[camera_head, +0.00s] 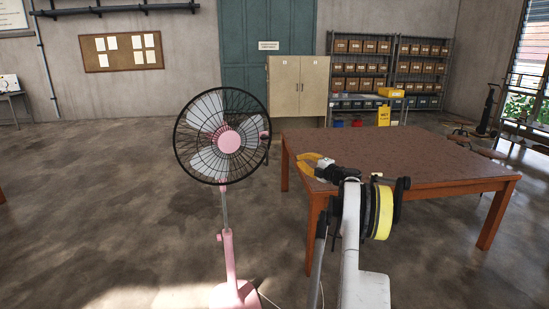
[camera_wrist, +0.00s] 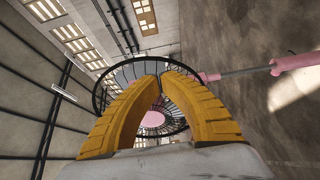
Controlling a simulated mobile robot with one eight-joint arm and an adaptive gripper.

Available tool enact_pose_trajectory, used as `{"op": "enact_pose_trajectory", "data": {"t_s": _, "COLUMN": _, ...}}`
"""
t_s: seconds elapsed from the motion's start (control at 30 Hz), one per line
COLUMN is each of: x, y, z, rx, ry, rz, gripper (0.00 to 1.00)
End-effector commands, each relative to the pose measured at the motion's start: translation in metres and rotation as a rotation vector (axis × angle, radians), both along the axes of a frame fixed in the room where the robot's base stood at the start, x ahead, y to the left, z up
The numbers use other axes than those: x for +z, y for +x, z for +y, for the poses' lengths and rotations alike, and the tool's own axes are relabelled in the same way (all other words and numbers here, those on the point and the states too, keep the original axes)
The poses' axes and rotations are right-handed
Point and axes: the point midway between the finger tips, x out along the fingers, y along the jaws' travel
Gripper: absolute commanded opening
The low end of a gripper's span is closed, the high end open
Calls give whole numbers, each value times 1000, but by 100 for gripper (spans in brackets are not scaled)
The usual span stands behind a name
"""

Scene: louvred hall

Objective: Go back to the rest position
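My gripper (camera_head: 303,163) has orange-yellow fingers and shows just right of the fan in the head view, in front of the table's left part. In the wrist view its fingertips (camera_wrist: 161,77) meet, with nothing seen between them. A pink standing fan (camera_head: 229,141) with a round black wire guard stands left of my gripper. In the head view a gap shows between the guard and my fingers. In the wrist view the fan's guard (camera_wrist: 100,92) and pink hub show behind the fingers, partly hidden by them.
A brown wooden table (camera_head: 420,160) stands at right, its top bare. A corkboard (camera_head: 121,51) hangs on the back wall.

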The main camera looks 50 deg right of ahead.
Motion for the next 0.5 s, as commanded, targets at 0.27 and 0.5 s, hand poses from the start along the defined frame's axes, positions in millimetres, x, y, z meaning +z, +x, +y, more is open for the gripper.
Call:
{"op": "enact_pose_trajectory", "data": {"t_s": 0.27, "x": 1, "y": -2, "z": -1, "rx": 0, "ry": 1, "rz": -1, "gripper": 0}}
{"op": "enact_pose_trajectory", "data": {"t_s": 0.5, "x": 77, "y": 41, "z": 43, "rx": -54, "ry": 67, "rz": -105, "gripper": 0}}
